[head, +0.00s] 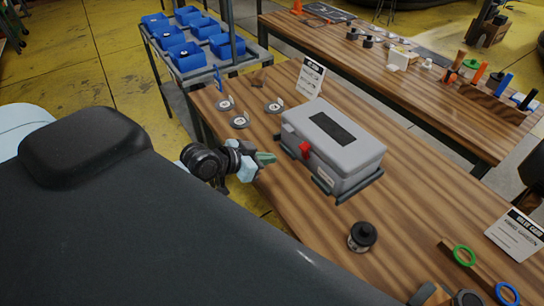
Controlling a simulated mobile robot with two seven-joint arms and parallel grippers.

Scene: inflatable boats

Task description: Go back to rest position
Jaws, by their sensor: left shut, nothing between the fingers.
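My left gripper (263,159) shows at the table's near edge, left of the grey case, with its greenish fingertips together and nothing between them. It is apart from the case as far as I can tell. My left wrist is dark and pale blue behind it.
A closed grey case (345,152) with a red latch lies on the wooden table (420,225). Several small round discs (240,121), a sign card (311,77) and a black-capped jar (362,237) are around it. Blue bins (187,58) stand on a cart behind.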

